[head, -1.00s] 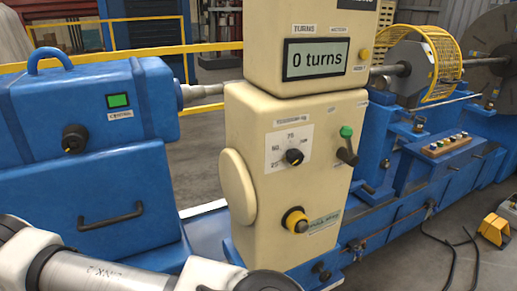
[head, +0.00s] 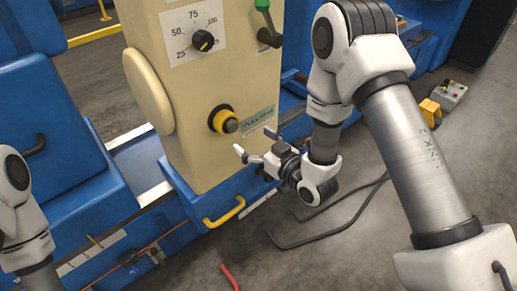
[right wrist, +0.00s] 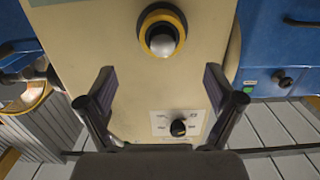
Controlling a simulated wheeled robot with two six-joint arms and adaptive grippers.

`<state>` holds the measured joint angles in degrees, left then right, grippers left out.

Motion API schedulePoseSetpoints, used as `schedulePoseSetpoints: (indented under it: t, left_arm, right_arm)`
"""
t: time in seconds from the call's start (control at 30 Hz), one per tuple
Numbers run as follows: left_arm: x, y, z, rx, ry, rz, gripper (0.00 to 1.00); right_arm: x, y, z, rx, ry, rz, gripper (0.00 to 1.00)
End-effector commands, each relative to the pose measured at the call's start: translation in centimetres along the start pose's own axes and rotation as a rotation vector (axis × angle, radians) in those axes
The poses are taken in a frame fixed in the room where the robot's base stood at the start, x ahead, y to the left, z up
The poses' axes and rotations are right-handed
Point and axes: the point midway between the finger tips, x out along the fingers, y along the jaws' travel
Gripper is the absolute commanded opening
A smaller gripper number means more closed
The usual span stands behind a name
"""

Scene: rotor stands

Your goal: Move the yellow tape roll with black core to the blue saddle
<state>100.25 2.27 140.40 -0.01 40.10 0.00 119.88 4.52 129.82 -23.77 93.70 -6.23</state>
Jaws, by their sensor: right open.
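The yellow ring with a dark core (head: 223,121), which I take for the tape roll, sits on the front of the cream cabinet around a knob or peg. In the right wrist view the ring (right wrist: 148,46) shows face-on with a silvery round end in its middle, beyond the fingertips. My right gripper (head: 255,142) is open and empty, just right of and below the ring, apart from it. Its two spread fingers also show in the right wrist view (right wrist: 159,82). My left arm shows at the lower left, but its gripper is out of frame. I cannot identify the blue saddle.
The cream cabinet (head: 240,75) carries a dial (head: 202,40) and a green-topped lever (head: 265,22). A yellow handle (head: 225,213) is on the blue base below. Black cables (head: 300,240) lie on open floor at right, near a yellow pedal (head: 430,113).

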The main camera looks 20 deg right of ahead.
Motion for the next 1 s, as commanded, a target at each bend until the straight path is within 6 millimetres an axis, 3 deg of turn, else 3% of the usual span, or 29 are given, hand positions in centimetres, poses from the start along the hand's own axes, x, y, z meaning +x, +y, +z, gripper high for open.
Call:
schedulePoseSetpoints:
  t: [0.5, 0.67, 0.9, 0.93, 1.0]
  left_arm:
    - [0.8, 0.0, 0.0, -0.001, 0.001, 0.0, 0.4]
    - [0.9, 0.0, 0.0, -0.001, 0.001, 0.0, 0.4]
    - [0.9, 0.0, 0.0, -0.001, 0.001, 0.0, 0.4]
    - [0.9, 0.0, 0.0, -0.001, 0.001, 0.0, 0.4]
    - [0.9, 0.0, 0.0, 0.0, 0.001, 0.0, 0.4]
  right_arm:
    - [8.1, 0.0, 0.3, 0.001, -0.005, 0.0, 0.92]
    - [9.2, 0.0, 0.2, 0.001, -0.006, 0.002, 0.92]
    - [9.3, 0.0, 0.1, 0.002, -0.007, 0.002, 0.92]
    - [9.3, 0.0, 0.1, 0.002, -0.007, 0.002, 0.88]
    - [9.3, 0.0, 0.1, 0.002, -0.007, 0.002, 0.63]
